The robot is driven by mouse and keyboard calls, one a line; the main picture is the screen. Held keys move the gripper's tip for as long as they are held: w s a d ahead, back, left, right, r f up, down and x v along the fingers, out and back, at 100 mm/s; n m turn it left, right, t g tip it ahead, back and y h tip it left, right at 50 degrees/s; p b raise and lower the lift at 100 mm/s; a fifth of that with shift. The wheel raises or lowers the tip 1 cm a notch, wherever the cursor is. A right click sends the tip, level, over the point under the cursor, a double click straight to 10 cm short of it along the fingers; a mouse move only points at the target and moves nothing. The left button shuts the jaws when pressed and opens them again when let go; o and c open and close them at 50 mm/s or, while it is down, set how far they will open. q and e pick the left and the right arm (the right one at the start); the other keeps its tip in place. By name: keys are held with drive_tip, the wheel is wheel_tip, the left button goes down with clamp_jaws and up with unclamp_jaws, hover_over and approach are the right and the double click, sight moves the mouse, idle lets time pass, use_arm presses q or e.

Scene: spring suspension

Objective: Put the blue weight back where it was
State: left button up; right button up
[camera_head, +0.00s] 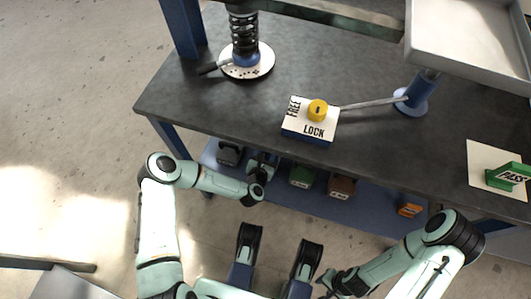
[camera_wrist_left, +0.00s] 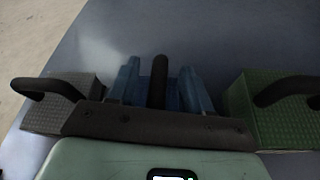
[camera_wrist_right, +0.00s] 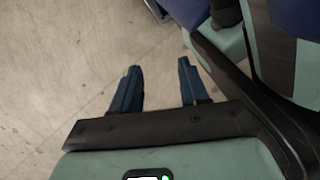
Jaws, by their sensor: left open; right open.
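My left gripper (camera_head: 263,167) reaches in at the lower shelf under the bench. In the left wrist view its open fingers (camera_wrist_left: 158,70) stand on either side of an upright dark handle (camera_wrist_left: 160,88), with gaps visible beside it. The handle appears to belong to the blue weight, whose body is mostly hidden by the gripper and blends with the blue shelf. It stands between the grey weight (camera_wrist_left: 62,117) and the green weight (camera_wrist_left: 275,120). My right gripper (camera_head: 330,281) is open and empty above the floor; its fingers show in the right wrist view (camera_wrist_right: 158,72).
The lower shelf (camera_head: 375,203) also holds a brown weight (camera_head: 341,187) and an orange block (camera_head: 410,210). On the bench top (camera_head: 200,110) are a spring on a round plate (camera_head: 246,62), a FREE/LOCK block (camera_head: 309,122) and a green PASS sign (camera_head: 508,177). The bench edge overhangs the shelf.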

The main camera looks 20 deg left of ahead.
use_arm(q)
drive_tip(key=a+p+v, duration=0.1)
drive_tip(key=p+v, duration=0.4)
drive_tip(key=v, duration=0.7)
drive_tip(key=s+d+f+m+g+h, duration=0.2)
drive_tip(key=s+f+m+g+h, duration=0.35)
drive_tip(key=m, duration=1.15)
drive_tip(key=s+a+f+m+g+y, duration=0.1)
drive_tip(key=s+a+m+g, duration=0.2)
drive_tip(key=s+m, duration=0.3)
drive_tip(key=s+a+f+m+g+y, duration=0.1)
drive_tip(key=s+a+f+m+g, duration=0.1)
drive_tip(key=s+m, duration=0.4)
drive_tip(key=shift+s+a+g+y, duration=0.35)
drive_tip(key=shift+s+a+g, duration=0.2)
drive_tip(key=shift+a+g, duration=0.15)
use_arm(e)
drive_tip(key=w+a+r+t, duration=0.1)
drive_tip(key=w+r+t, duration=0.2)
drive_tip(key=w+r, duration=0.2)
drive_tip(key=w, duration=0.3)
drive_tip(key=shift+w+r+n, duration=0.25)
drive_tip(key=shift+w+n, duration=0.05)
drive_tip(key=shift+w, duration=0.05)
